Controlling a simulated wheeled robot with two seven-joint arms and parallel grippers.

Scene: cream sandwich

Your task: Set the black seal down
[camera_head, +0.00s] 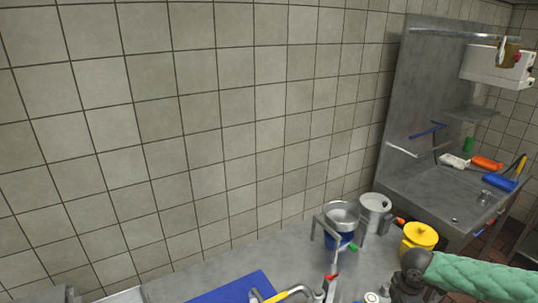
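I cannot make out the black seal in the head view. My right arm comes in from the lower right in a pale green sleeve. My dark grey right gripper (408,284) is at the bottom edge, over the steel counter (225,264). Its fingers are too small and partly cut off, so I cannot tell whether it is open or what it holds. My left gripper is not in view.
A blue board (235,290) lies at the counter's front. A steel bowl (341,214), a metal pot (374,212) and a yellow lidded container (419,236) stand near my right gripper. A steel sink unit (455,195) holds colored tools at right. A tiled wall (190,130) closes the back.

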